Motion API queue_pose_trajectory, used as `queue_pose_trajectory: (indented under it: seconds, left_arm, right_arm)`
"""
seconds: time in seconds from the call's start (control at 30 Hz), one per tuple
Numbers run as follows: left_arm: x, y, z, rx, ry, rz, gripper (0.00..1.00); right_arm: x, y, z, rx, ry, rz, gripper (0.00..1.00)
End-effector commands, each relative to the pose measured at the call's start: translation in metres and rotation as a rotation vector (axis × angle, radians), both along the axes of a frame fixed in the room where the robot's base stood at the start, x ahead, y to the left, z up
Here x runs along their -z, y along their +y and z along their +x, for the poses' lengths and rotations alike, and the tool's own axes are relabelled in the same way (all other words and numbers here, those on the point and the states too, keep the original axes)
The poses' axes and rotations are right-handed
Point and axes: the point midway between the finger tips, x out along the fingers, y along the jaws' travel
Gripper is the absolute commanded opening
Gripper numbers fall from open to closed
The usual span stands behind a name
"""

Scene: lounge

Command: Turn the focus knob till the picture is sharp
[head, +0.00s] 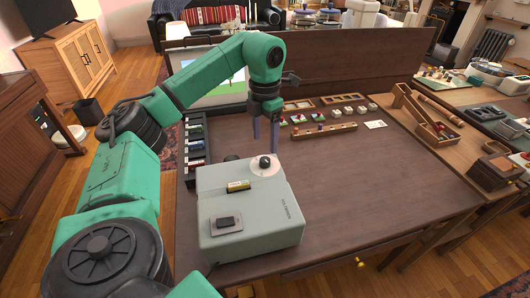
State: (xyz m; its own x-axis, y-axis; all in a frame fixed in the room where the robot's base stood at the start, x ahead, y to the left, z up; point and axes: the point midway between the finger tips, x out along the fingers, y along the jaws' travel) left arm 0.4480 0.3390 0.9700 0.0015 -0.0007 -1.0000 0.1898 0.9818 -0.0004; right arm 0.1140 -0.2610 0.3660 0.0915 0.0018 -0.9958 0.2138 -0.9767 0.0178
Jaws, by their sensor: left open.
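A pale grey-green projector (265,221) stands on the near left part of the brown table. On its top, at the far end, is a dark round knob (264,162) on a pale disc. My left gripper (265,149) points down just above and behind the knob in the picture, its two grey fingers apart and nothing between them. I cannot tell whether the fingertips reach the knob. A screen (232,88) behind my arm shows a green and blue picture, partly hidden by the arm. I cannot tell how sharp it is. My right gripper does not show.
A dark rack (195,150) of small items stands left of the projector. Wooden trays (298,104) and a long strip with small pieces (324,132) lie towards the table's back. The table's front right (390,190) is clear.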

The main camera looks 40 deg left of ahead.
Motion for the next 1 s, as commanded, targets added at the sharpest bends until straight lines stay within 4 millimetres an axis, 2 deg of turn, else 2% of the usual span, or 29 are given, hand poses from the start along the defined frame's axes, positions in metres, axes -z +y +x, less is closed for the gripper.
queue_pose_trajectory:
  seconds: [0.1,0.17,0.2,0.27,0.87,0.93,1.0]
  left_arm:
    - [-0.040,-0.001,0.001,0.001,-0.005,-0.001,0.72]
    - [-0.055,0.000,0.001,0.000,-0.004,-0.001,0.72]
    - [-0.068,0.000,0.000,-0.001,-0.003,0.000,0.72]
    - [-0.076,0.000,0.000,0.000,-0.002,0.001,0.72]
    - [-0.078,0.000,0.000,-0.001,0.000,0.001,0.72]
    - [-0.082,0.000,0.000,-0.001,-0.001,0.000,0.72]
    - [-0.095,0.000,0.000,-0.001,-0.001,0.000,0.72]
  right_arm:
    - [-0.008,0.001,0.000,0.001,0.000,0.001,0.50]
    - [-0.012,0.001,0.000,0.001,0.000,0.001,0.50]
    - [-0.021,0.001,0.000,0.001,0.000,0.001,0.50]
    - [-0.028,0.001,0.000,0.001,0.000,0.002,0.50]
    - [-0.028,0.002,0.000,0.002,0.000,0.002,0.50]
    - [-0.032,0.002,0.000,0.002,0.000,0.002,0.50]
    - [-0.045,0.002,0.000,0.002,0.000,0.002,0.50]
